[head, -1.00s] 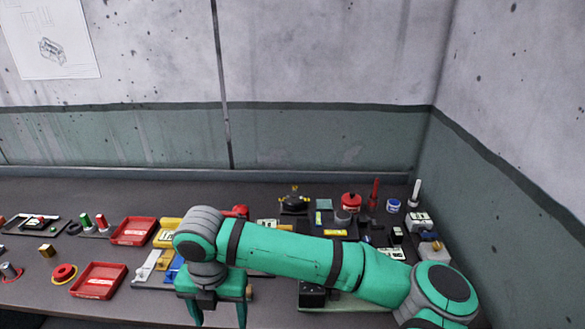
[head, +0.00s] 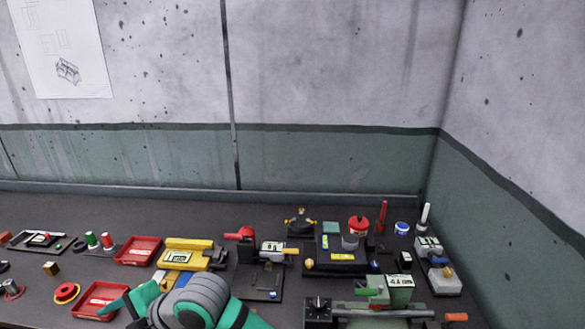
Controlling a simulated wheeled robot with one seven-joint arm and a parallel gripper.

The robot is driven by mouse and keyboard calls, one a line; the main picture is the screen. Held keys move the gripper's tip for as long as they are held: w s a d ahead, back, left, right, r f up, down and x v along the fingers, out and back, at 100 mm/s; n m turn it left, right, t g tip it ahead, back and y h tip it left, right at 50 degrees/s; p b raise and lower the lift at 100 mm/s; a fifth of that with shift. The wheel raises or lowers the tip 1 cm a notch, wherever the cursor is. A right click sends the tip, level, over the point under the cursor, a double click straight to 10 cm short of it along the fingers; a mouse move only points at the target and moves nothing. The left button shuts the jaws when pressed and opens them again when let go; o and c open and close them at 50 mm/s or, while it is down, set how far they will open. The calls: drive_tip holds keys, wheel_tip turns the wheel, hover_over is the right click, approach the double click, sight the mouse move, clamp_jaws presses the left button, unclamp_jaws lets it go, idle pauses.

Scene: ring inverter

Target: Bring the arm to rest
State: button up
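My arm is teal with grey joints. It comes up from the bottom edge of the head view, left of the middle, in front of the bench. My gripper (head: 118,303) is at the arm's left end, partly turned away and low in the picture. A teal part of it reaches over the right side of the lower red tray. The fingertips do not show clearly, so I cannot tell whether it is open or shut, or whether it holds anything.
The dark bench (head: 215,215) carries red trays (head: 139,250), a yellow device (head: 190,254), a red-handled fixture (head: 244,236), a red-lidded jar (head: 358,227) and a green-and-grey machine (head: 385,292). Bare bench lies along the back left.

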drive_tip(key=w+r+m+t+y, duration=0.45)
drive_tip(key=m+t, duration=0.25)
drive_tip(key=m, duration=0.5)
drive_tip(key=d+f+m+t+h, duration=0.2)
drive_tip(key=d+f+m+t, duration=0.4)
drive_tip(key=d+m, duration=0.15)
drive_tip(key=s+d+f+m+t+h, duration=0.2)
drive_tip(key=s+d+f+m+h, duration=0.2)
drive_tip(key=d+f+m, duration=0.15)
drive_tip(key=s+d+f+m+t+h, duration=0.1)
drive_tip(key=s+d+f+m+h, duration=0.35)
drive_tip(key=d+f, duration=0.25)
drive_tip(key=s+d+f+h, duration=0.2)
drive_tip(key=s+d, duration=0.6)
drive_tip(key=s, duration=0.3)
drive_tip(key=s+d+f+g+h, duration=0.1)
drive_tip(key=s+d+f+h, duration=0.2)
drive_tip(key=s+d, duration=0.5)
drive_tip(key=s+m, duration=0.1)
drive_tip(key=s, duration=0.2)
drive_tip(key=shift+f+g, duration=0.25)
drive_tip(key=shift+g, duration=0.05)
